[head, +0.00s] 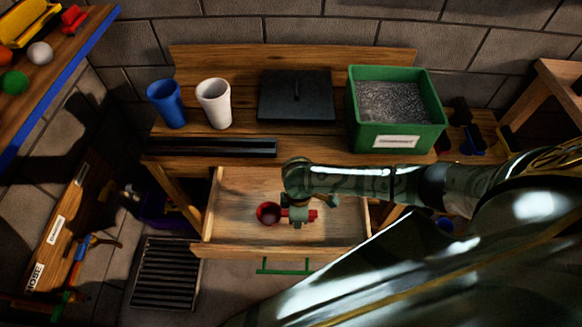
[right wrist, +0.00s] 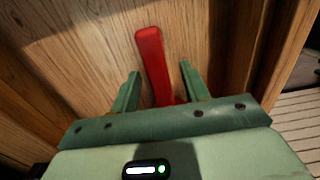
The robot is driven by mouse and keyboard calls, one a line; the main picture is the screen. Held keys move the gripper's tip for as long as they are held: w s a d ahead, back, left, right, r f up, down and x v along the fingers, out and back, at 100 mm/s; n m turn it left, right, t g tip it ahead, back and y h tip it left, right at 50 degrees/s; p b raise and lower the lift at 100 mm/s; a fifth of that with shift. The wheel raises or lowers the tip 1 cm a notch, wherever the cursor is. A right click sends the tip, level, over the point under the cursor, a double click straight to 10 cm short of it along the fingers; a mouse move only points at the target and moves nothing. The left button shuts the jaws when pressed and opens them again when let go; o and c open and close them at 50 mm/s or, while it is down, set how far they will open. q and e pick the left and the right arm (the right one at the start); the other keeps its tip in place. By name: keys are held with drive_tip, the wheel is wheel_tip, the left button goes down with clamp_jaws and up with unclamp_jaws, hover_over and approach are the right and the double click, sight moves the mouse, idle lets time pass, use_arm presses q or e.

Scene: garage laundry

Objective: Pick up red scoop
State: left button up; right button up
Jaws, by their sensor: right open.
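The red scoop (head: 268,213) lies in the open wooden drawer (head: 240,185), its round bowl to the left and its handle to the right. My right gripper (head: 298,217) is over the scoop and hides part of it. In the right wrist view, the red scoop (right wrist: 152,60) shows as a long red handle passing between the two green fingers of my right gripper (right wrist: 158,85). The fingers are open, with a gap on each side of the handle. The scoop's bowl is hidden in that view. My left gripper is not in view.
The drawer's walls stand close around my right gripper. On the bench above are a blue cup (head: 166,104), a white cup (head: 214,103), a flat black box (head: 296,95), a black bar (head: 215,148) and a green bin (head: 441,121) of grey granules. A floor grate (head: 165,273) lies lower left.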

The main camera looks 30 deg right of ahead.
clamp_jaws()
drive_tip(key=shift+r, duration=0.1)
drive_tip(key=shift+r+p, duration=0.3)
drive_tip(key=shift+r, duration=0.15)
wheel_tip(320, 180, up, 3)
drive_tip(key=shift+f+p, duration=0.1)
drive_tip(key=shift+p, duration=0.7)
drive_tip(key=s+a+r+p, duration=0.7)
drive_tip(key=s+a+r, duration=0.1)
drive_tip(key=s, duration=0.3)
drive_tip(key=shift+s+r, duration=0.35)
drive_tip(key=shift+r, duration=0.25)
